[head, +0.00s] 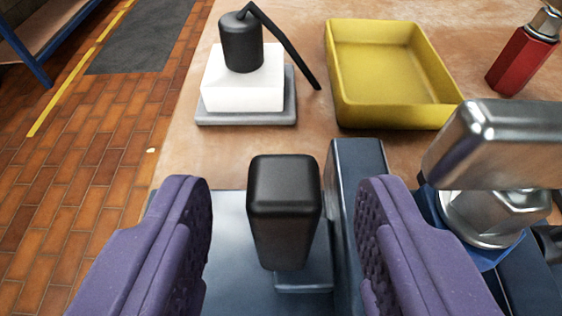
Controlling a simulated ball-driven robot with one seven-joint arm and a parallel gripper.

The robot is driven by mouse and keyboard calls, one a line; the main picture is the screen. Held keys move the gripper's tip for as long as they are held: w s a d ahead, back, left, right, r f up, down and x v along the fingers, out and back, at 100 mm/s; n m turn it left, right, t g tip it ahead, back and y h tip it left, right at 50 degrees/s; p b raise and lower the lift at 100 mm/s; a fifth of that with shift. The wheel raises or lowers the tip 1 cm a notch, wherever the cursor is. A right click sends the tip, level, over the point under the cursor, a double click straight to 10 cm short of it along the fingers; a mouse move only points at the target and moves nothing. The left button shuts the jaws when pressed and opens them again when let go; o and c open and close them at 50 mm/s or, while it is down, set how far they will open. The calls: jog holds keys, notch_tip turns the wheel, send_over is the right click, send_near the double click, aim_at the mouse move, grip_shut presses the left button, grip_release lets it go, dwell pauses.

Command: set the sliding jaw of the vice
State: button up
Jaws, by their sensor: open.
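A blue-grey metal vice (232,225) fills the lower middle, with a raised upright wall (357,160) along its right part. A black upright block (284,205) with rounded edges stands on a small blue-grey slide plate (303,282) left of that wall; it looks like the grip of the sliding jaw. My gripper (285,195) is open, with one purple ribbed finger on each side of the black block. A gap shows between each finger and the block. The lower parts of the fingers hide some of the vice.
A yellow tray (333,85) stands empty behind the vice. A white block with a black cylinder and lever (242,85) sits at the back left. A red bottle-like object (522,62) is at the far right. A large shiny metal part (500,140) stands close beside the right finger.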

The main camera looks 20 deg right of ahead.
aim_at(285, 222)
jog(key=shift+x, duration=1.55)
grip_shut()
jog(key=a+b, duration=0.1)
jog(key=a, duration=0.1)
jog(key=w+a+b, duration=0.1)
jog(key=a, duration=0.2)
jog(key=shift+w, duration=0.2)
jog(key=shift+d+r, duration=0.1)
jog(key=shift+r, duration=0.05)
